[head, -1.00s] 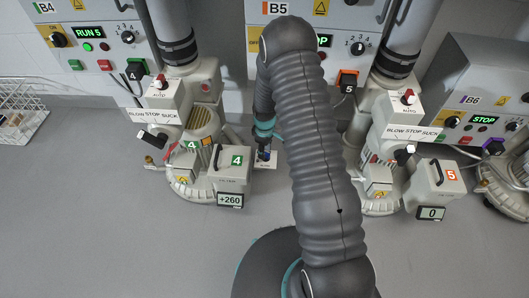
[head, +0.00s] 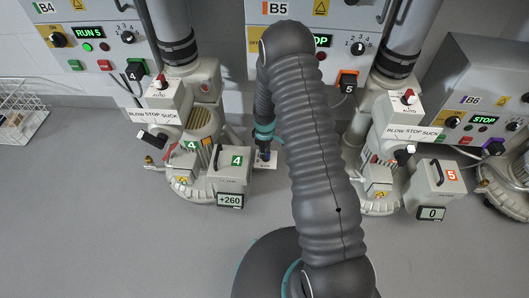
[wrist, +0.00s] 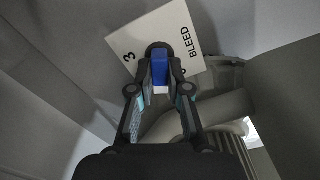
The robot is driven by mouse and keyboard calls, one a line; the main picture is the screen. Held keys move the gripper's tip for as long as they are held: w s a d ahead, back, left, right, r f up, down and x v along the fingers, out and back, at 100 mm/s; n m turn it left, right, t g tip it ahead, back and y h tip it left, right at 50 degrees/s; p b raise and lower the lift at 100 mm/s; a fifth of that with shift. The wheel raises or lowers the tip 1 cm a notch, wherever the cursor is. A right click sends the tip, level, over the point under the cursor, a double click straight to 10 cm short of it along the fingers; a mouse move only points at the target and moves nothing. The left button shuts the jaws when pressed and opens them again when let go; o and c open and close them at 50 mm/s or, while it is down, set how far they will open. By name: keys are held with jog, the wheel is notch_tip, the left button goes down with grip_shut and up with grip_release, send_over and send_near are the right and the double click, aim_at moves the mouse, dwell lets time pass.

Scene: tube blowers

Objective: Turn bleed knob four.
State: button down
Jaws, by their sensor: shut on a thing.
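The bleed knob, a blue knob (wrist: 160,62), stands on a white plate (wrist: 190,38) printed BLEED, with a 3 showing near one corner. In the wrist view my gripper (wrist: 160,84) is shut on the blue knob, one finger on each side. In the head view my gripper (head: 264,153) points down at the plate (head: 266,165), just right of the grey box (head: 231,178) marked with a green 4. The display (head: 230,200) under that box reads +260. Part of the plate's scale is hidden behind the knob and fingers.
The blower 4 selector box (head: 161,103) and pipes stand left of my arm. Blower 5 and its box (head: 437,185), with display at 0, stand right. A wire basket (head: 22,112) is at far left. The floor in front is clear.

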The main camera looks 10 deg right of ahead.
jog(key=m+b, duration=0.1)
jog(key=m, duration=0.1)
jog(key=shift+f+m+b, duration=0.1)
jog(key=shift+m+b, duration=0.2)
jog(key=shift+m, duration=0.1)
jog(key=m+b, duration=0.1)
jog(key=m, duration=0.3)
jog(key=shift+w+d+m+b, duration=0.1)
jog(key=shift+d+m+b, duration=0.05)
jog(key=shift+m+b, duration=0.2)
jog(key=m+b, duration=0.1)
jog(key=m, duration=0.3)
jog(key=shift+d+m, duration=0.1)
jog(key=shift+m, duration=0.15)
jog(key=shift+m+b, duration=0.5)
jog(key=shift+m, duration=1.1)
jog(key=c, duration=1.1)
grip_release()
